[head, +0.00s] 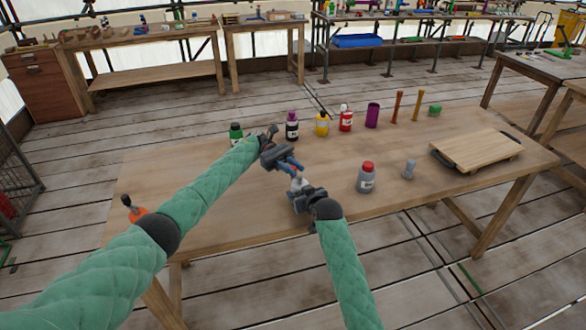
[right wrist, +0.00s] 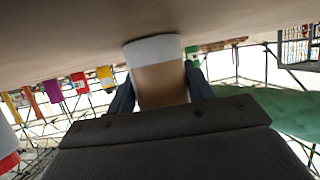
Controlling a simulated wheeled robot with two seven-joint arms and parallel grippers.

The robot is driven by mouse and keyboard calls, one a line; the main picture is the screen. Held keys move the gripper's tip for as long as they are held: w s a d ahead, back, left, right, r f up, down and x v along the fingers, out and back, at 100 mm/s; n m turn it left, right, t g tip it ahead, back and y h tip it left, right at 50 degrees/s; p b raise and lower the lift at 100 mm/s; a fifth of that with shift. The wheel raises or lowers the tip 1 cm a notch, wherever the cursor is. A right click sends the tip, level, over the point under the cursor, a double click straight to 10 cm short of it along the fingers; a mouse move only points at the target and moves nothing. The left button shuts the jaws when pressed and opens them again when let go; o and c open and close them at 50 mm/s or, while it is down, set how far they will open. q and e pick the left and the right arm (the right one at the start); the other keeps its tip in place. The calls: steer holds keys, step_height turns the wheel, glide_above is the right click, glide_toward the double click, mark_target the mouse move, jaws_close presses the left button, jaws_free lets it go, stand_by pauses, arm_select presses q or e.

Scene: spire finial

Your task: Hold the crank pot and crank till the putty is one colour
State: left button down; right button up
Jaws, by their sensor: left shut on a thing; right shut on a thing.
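The crank pot (head: 297,183) shows as a small pale piece between my two grippers in the head view. In the right wrist view the pot (right wrist: 161,82) has a white band and a tan body, between my right fingers. My right gripper (head: 301,188) is shut on the pot low over the table. My left gripper (head: 293,166) is just above it, with blue fingers shut at the top of the pot, where the crank is. The crank itself and the putty inside are hidden by the grippers.
On the wooden table (head: 240,215) stand a grey red-capped bottle (head: 366,178), a small grey item (head: 409,169) and a board (head: 476,149) at right. An orange item (head: 134,212) is at left.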

mark_target(293, 167)
arm_select(q)
steer(key=shift+f, duration=0.1)
steer(key=c, duration=1.3)
jaws_free()
step_height(293, 167, up, 10)
